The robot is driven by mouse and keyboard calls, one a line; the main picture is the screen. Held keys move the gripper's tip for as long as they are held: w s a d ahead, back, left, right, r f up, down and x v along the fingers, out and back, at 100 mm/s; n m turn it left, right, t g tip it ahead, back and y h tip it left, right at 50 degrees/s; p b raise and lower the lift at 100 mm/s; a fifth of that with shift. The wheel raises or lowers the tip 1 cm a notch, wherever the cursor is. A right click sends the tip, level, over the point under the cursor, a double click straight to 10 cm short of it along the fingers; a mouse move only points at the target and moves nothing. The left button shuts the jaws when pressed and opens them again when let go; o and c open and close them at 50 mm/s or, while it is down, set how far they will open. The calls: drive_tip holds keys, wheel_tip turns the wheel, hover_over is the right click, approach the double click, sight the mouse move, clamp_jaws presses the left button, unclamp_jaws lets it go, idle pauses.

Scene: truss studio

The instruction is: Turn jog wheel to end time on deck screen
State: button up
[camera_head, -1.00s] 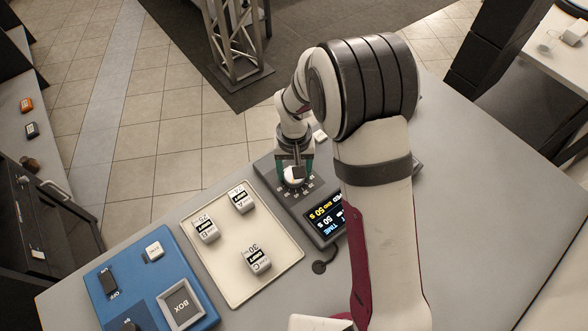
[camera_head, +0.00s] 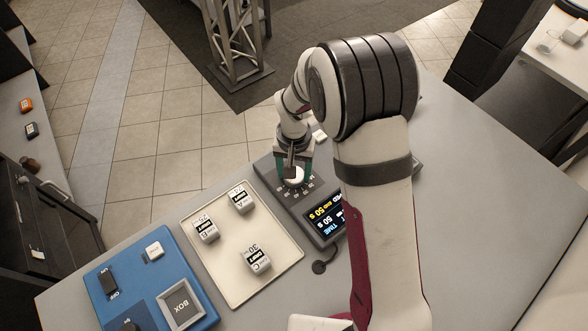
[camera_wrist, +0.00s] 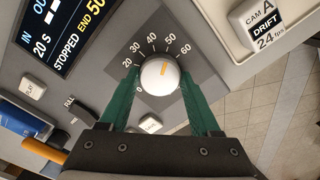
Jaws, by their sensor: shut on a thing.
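The jog wheel (camera_wrist: 160,72) is a round white knob with an orange pointer mark, on the grey deck (camera_wrist: 115,60). The mark points up and slightly right, roughly toward the printed 50. The scale around it reads 20 to 60, with a 0 at lower left. My gripper (camera_wrist: 162,85) has its two green fingers shut on opposite sides of the wheel; it also shows in the head view (camera_head: 294,172). The deck screen (camera_wrist: 65,25) is partly cut off in the wrist view and shows "20 S", "STOPPED" and "END 50".
Beside the deck, a cream tray (camera_head: 238,290) holds three labelled DRIFT blocks (camera_head: 257,260). A blue panel (camera_head: 150,275) with a switch and a BOX frame lies farther left. My arm covers part of the deck.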

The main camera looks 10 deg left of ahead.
drive_tip(key=o, duration=1.4)
wheel_tip(320, 180, up, 16)
drive_tip(key=shift+f, duration=0.1)
drive_tip(key=s+d+r+m+y, duration=0.1)
drive_tip(key=s+d+r+m, duration=0.25)
drive_tip(key=s+d, duration=0.8)
drive_tip(key=shift+m+y, duration=0.4)
drive_tip(key=shift+m, duration=0.25)
drive_tip(key=s, duration=0.4)
drive_tip(key=s+f, duration=0.1)
drive_tip(key=s, duration=0.7)
drive_tip(key=shift+s+d+f, duration=0.2)
drive_tip(key=shift+s+f, duration=0.05)
drive_tip(key=shift+f, duration=0.05)
